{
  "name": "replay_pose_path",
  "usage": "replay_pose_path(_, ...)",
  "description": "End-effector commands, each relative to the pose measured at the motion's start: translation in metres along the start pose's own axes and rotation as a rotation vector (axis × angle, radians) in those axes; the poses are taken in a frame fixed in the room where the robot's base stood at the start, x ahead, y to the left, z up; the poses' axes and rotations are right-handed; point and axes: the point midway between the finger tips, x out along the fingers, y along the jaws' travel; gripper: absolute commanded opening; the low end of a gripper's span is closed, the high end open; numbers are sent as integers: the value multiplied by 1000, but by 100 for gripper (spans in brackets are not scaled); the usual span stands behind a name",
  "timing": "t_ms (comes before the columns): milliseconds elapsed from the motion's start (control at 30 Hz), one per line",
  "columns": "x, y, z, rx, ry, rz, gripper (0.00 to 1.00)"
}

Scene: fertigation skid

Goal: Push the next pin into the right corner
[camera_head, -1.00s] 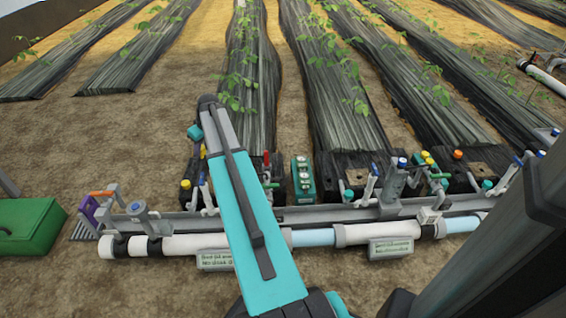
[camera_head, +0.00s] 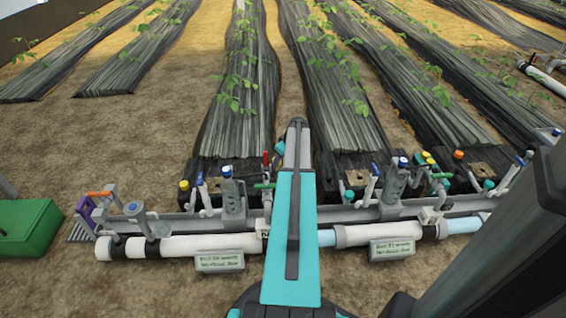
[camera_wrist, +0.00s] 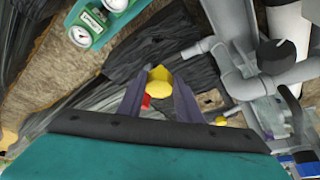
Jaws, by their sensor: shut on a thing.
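In the wrist view my gripper (camera_wrist: 158,92) is shut on a yellow-headed pin (camera_wrist: 158,88), held between two dark fingers over black mulch film (camera_wrist: 190,72). The pin's lower part is hidden, so I cannot tell whether it touches the film. A red-headed pin (camera_wrist: 146,99) shows beside the left finger; in the head view a red pin (camera_head: 266,158) stands at the end of the middle film strip. Another yellow head (camera_wrist: 221,120) lies right of the fingers. In the head view my arm hides the gripper and its pin.
A grey rail with valves and a white pipe (camera_head: 205,245) runs across the front. Grey fittings (camera_wrist: 235,70) stand close right of the fingers. A teal gauge box (camera_wrist: 100,18) is at upper left. A green box (camera_head: 28,228) stands at far left.

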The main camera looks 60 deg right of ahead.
Motion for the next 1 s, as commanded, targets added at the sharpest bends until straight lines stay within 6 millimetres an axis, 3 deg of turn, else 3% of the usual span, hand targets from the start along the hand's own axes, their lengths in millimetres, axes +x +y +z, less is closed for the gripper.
replay_pose_path(133,2,9,11,4,1,2,11)
replay_pose_path(633,4,9,12,4,0,2,11)
replay_pose_path(1000,18,9,17,4,0,2,11)
